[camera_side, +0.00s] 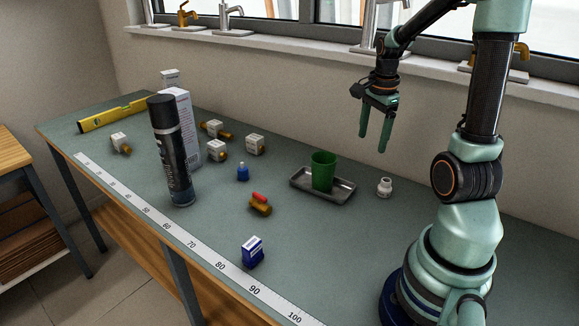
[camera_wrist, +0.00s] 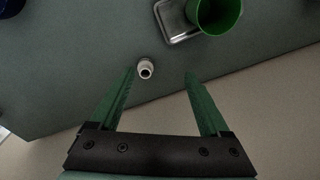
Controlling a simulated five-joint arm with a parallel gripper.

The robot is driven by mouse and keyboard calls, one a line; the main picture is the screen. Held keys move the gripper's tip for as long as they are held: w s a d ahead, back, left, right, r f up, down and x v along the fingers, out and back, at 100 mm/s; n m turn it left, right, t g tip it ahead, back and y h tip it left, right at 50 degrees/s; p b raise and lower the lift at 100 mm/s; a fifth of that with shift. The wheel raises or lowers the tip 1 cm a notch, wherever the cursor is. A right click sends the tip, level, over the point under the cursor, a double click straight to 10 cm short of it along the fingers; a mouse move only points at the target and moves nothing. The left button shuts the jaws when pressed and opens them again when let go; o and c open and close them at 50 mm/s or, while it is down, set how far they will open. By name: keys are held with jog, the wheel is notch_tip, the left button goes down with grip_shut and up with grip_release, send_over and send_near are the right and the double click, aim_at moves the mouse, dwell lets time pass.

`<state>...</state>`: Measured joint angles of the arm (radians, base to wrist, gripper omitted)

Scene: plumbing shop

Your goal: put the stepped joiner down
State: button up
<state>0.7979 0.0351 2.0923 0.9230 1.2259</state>
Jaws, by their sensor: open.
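The stepped joiner is most likely the small white fitting (camera_side: 384,188) with a narrower top, standing upright on the green-grey bench to the right of the metal tray. In the wrist view the white fitting (camera_wrist: 145,66) shows its dark round opening and lies near the left fingertip. My gripper (camera_side: 373,143) is open and empty, raised well above the bench. In the wrist view my gripper (camera_wrist: 159,75) has both green fingers spread, with nothing held between them.
A green cup (camera_side: 323,171) stands in the metal tray (camera_side: 338,194). A red-handled brass valve (camera_side: 260,204), a blue bottle (camera_side: 243,173), a blue-and-white box (camera_side: 253,252) and a tall spray can (camera_side: 172,150) stand further left. Boxed brass fittings (camera_side: 217,150) are behind. Bench around the white fitting is clear.

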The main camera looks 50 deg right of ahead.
jog(key=w+a+r+n+t, duration=0.1)
jog(key=a+r+n, duration=0.3)
jog(key=a+n, duration=0.7)
jog(key=w+a+r+n+t, duration=0.2)
jog(key=a+r+n+t, duration=0.1)
jog(key=a+n, duration=0.9)
jog(key=a+r, duration=0.1)
jog(key=a, duration=0.2)
jog(key=shift+t+y, duration=0.4)
jog(key=shift+w+r, duration=0.1)
